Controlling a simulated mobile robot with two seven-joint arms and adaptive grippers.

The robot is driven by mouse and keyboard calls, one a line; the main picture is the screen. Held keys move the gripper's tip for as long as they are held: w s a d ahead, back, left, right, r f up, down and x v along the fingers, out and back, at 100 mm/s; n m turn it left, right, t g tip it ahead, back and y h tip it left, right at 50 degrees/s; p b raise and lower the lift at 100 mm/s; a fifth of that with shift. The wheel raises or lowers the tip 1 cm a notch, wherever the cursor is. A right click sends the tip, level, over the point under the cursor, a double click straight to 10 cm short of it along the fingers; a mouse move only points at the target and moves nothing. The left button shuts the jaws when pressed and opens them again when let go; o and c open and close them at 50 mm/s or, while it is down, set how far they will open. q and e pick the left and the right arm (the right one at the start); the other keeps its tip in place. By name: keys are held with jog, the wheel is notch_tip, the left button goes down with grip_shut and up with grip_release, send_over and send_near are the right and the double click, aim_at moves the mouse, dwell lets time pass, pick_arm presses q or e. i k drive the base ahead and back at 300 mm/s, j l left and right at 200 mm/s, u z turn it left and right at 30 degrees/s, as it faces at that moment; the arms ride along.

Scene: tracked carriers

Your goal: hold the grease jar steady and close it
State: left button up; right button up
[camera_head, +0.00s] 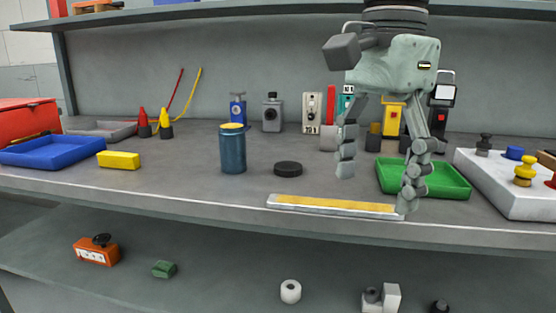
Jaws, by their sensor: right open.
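The grease jar (233,151) is a dark blue cylinder standing upright on the workbench, left of centre. Its top is open and shows yellow grease (232,126). A flat black round lid (288,169) lies on the bench just right of the jar, apart from it. My right gripper (376,185) hangs fingers down, right of the lid, with its fingers spread wide and nothing between them. It is above the bench between the lid and the green tray. My left gripper is not in view.
A yellow-and-silver bar (336,206) lies at the bench's front edge. A green tray (467,191) sits behind the right gripper. A yellow block (118,160) and blue tray (50,151) are at left. Small devices such as a grey one (272,113) line the back. A white control panel (510,196) is at right.

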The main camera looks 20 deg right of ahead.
aim_at(232, 137)
jog(key=i, duration=0.9)
